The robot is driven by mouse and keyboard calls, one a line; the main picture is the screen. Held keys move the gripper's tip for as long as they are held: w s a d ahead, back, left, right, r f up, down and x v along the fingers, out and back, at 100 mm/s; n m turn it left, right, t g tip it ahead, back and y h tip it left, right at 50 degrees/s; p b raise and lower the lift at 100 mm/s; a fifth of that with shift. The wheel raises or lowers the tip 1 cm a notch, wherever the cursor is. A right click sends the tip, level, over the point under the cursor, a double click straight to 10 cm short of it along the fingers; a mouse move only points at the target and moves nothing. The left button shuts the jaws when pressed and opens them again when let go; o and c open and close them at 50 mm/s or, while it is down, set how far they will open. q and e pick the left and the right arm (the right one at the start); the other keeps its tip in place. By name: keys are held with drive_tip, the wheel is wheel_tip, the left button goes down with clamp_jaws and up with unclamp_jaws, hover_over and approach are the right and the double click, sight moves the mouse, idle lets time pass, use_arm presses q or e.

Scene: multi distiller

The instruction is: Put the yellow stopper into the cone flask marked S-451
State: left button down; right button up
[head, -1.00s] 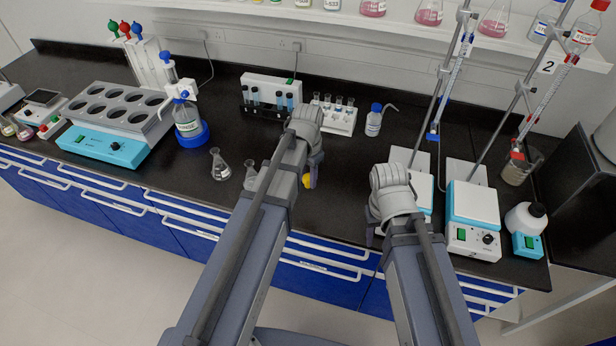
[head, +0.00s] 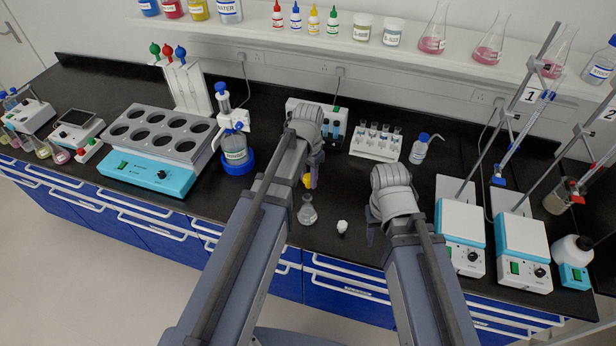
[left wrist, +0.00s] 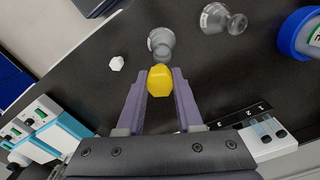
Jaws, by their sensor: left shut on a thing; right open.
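The yellow stopper (head: 307,183) is between the fingers of my left gripper (head: 313,180), which is shut on it above the bench. In the left wrist view the stopper (left wrist: 160,80) sits between both fingertips. A small clear cone flask (head: 307,211) stands on the bench just below and in front of the stopper in the head view. The left wrist view shows this flask (left wrist: 161,42) just beyond the stopper and a second clear flask (left wrist: 221,18) farther right. No flask marking is readable. My right gripper (head: 371,237) is open and empty, partly hidden by its arm.
A small white object (head: 342,227) lies on the bench right of the flask. Stirrer plates with burette stands (head: 461,221) are at right. A blue-based bottle (head: 236,155) and a heating block (head: 155,145) are at left. A tube rack (head: 376,142) stands behind.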

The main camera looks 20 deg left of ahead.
use_arm(q)
drive_tip(key=shift+a, duration=0.3)
drive_tip(key=shift+d, duration=0.15)
drive_tip(key=shift+f+b, duration=0.85)
drive_tip(key=shift+b, duration=0.1)
wheel_tip(320, 180, down, 4)
drive_tip(key=b, duration=0.3)
drive_tip(key=shift+r+b, duration=0.2)
drive_tip(key=shift+b, duration=0.15)
drive_tip(key=shift+f+b, duration=0.9)
drive_tip(key=shift+c, duration=2.4)
unclamp_jaws()
drive_tip(key=shift+r, duration=0.15)
wheel_tip(320, 180, up, 8)
drive_tip(key=p, duration=0.8)
